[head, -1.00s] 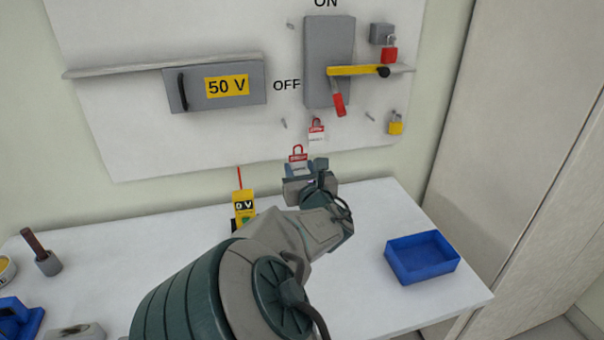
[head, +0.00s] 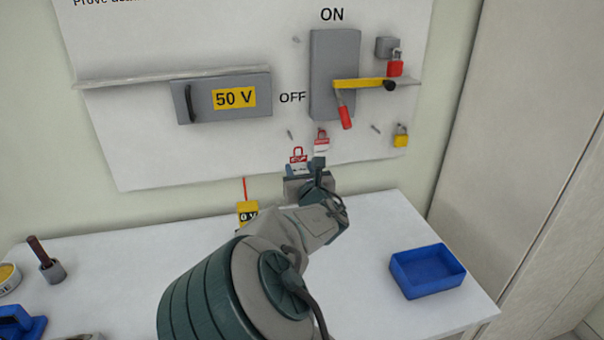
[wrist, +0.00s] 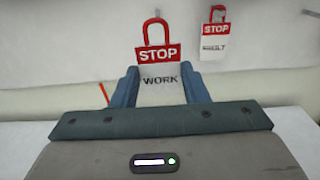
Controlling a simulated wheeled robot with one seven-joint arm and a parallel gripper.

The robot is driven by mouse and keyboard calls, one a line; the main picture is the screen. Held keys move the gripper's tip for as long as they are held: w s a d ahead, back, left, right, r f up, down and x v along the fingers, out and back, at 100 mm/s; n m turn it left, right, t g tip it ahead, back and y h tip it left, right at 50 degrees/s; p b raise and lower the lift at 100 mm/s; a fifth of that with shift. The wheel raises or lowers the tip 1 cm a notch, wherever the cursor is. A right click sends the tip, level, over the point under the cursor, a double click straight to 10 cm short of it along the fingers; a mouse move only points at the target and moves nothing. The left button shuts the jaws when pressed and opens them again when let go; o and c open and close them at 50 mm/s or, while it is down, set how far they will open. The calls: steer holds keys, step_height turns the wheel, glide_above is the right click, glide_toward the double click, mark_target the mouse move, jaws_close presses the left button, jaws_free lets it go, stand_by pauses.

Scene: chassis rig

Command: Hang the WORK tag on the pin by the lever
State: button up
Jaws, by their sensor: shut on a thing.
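My gripper (wrist: 160,92) is shut on the WORK tag (wrist: 160,68), a white tag with a red STOP band and a red loop at its top. The tag stands upright between the blue fingers, its loop free above them. In the head view the tag (head: 299,156) is in front of the lower board, left of a second tag. The lever, with a red handle (head: 346,117), hangs below the yellow bar on the grey switch box (head: 333,75). Bare pins show left of the lever (head: 290,134) and right of it (head: 376,128).
A second STOP tag (head: 321,140) hangs on the board below the lever; it also shows in the wrist view (wrist: 215,38). A red padlock (head: 395,68) and a yellow padlock (head: 400,140) hang at right. A blue tray (head: 428,272) and yellow meter (head: 247,210) are on the table.

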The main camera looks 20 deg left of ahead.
mark_target(295, 155)
steer(key=shift+r+p+x, duration=0.15)
steer(key=shift+p+x, duration=0.85)
steer(key=shift+x, duration=1.45)
steer(key=shift+r+p+x, duration=0.15)
steer(key=shift+p+x, duration=0.8)
steer(key=shift+x, duration=1.5)
steer(key=shift+r+p+v, duration=0.2)
steer(key=shift+p+v, duration=0.8)
steer(key=shift+v, duration=0.4)
steer(key=shift+b+v, duration=0.85)
steer(key=shift+v, duration=2.2)
steer(key=shift+f, duration=0.2)
steer(key=shift+d+f, duration=0.1)
